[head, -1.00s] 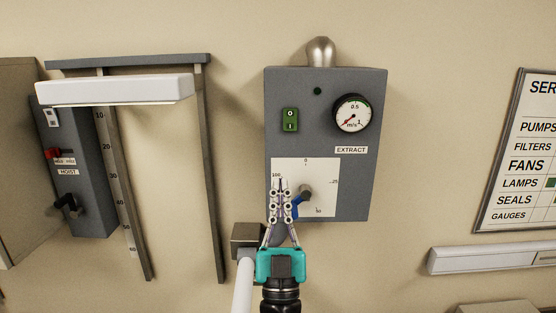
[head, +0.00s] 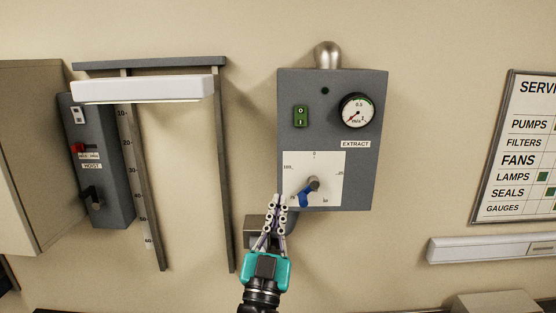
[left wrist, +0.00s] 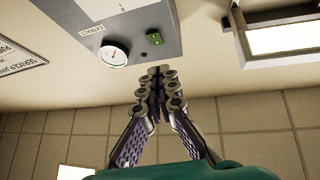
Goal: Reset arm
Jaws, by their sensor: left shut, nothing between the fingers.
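My left gripper (head: 276,205) is shut and empty in the head view. Its fingertips overlap the lower left edge of the grey EXTRACT box (head: 333,86), left of a blue-handled knob (head: 308,190) on a white dial plate (head: 328,164). The blue handle points down and left. In the left wrist view, the gripper's fingers (left wrist: 158,72) are together, with the EXTRACT box (left wrist: 160,20) beyond them at the top. The gap between fingertips and box is hard to judge. My right gripper is out of view.
The EXTRACT box also carries a green switch (head: 300,116) and a round gauge (head: 358,111). A HOIST box (head: 112,192) and a frame with a white bar (head: 143,90) are at left. A service board (head: 512,148) and a white rail (head: 490,248) are at right.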

